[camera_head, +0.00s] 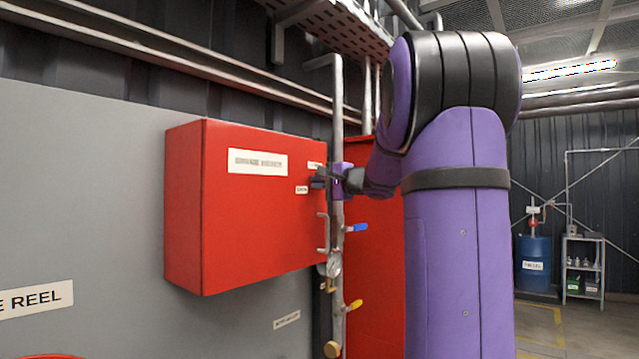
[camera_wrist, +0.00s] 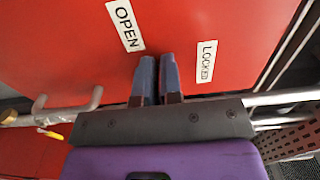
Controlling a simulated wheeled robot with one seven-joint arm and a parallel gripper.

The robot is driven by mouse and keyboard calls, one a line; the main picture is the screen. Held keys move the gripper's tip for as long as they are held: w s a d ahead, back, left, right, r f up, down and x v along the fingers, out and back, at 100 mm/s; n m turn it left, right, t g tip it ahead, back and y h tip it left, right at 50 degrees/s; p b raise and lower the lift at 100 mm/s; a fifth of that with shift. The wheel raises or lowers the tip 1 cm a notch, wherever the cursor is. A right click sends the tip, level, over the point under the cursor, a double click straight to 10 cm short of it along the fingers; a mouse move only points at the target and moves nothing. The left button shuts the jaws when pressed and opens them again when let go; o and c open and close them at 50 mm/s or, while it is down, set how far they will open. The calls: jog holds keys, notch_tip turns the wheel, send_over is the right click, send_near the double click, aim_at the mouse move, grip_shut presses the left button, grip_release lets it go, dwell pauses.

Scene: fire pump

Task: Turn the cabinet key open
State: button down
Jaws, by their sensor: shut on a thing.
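The red cabinet (camera_head: 265,215) hangs on the grey wall at the left of the head view. Its red door (camera_wrist: 60,60) fills most of the wrist view, with an OPEN label (camera_wrist: 125,25) and a LOCKED label (camera_wrist: 207,62). My gripper (camera_wrist: 157,60) reaches the door between these two labels, its two fingers close together. In the head view my gripper (camera_head: 318,178) is at the cabinet's right edge. The key is hidden between or behind the fingertips, so its angle cannot be told. The door looks closed.
A bent metal handle (camera_head: 323,232) is on the cabinet's right edge below my gripper. A vertical pipe (camera_head: 338,110) with a gauge (camera_head: 332,265), a blue lever (camera_head: 356,228) and a yellow lever (camera_head: 354,305) runs close beside it. A second red cabinet (camera_head: 375,270) stands behind.

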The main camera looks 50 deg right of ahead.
dwell(0.4)
jog(key=c, duration=1.3)
grip_release()
jog(key=s, duration=1)
jog(key=shift+s+d, duration=0.35)
jog(key=shift+d, duration=0.05)
